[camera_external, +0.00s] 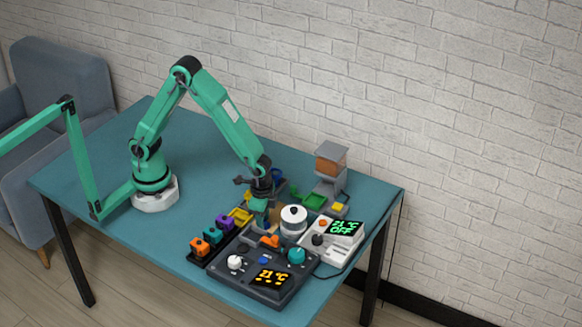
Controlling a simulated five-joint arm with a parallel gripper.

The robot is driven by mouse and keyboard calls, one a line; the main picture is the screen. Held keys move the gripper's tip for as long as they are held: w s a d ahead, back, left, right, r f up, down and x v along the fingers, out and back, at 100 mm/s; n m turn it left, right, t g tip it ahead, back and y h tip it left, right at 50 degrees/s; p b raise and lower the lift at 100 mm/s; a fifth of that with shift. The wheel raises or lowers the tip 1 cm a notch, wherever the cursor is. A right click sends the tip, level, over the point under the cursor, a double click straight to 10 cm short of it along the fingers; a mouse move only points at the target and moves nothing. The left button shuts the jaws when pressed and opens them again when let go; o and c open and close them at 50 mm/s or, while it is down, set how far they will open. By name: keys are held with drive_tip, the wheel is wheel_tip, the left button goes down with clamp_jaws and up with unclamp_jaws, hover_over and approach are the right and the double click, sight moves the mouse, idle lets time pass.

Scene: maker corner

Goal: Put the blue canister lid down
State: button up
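The white pot (293,221) stands close by. Orange, teal and purple blocks (211,235) sit left. A grey dispenser (331,160) stands behind.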

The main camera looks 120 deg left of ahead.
drive_tip(key=shift+r, duration=0.2)
wheel_tip(320, 180, up, 12)
idle(0.9)
drive_tip(key=shift+r, duration=0.1)
idle(0.4)
drive_tip(key=s+d+r+m+t, duration=0.1)
drive_tip(key=s+d+r, duration=0.3)
drive_tip(key=s, duration=0.4)
drive_tip(key=s+d+r+m+t, duration=0.2)
drive_tip(key=s+d+r+t, duration=0.2)
drive_tip(key=s+r, duration=0.3)
drive_tip(key=shift+s+r+t, duration=0.25)
drive_tip(key=shift+s+t, duration=0.05)
drive_tip(key=shift+s, duration=0.5)
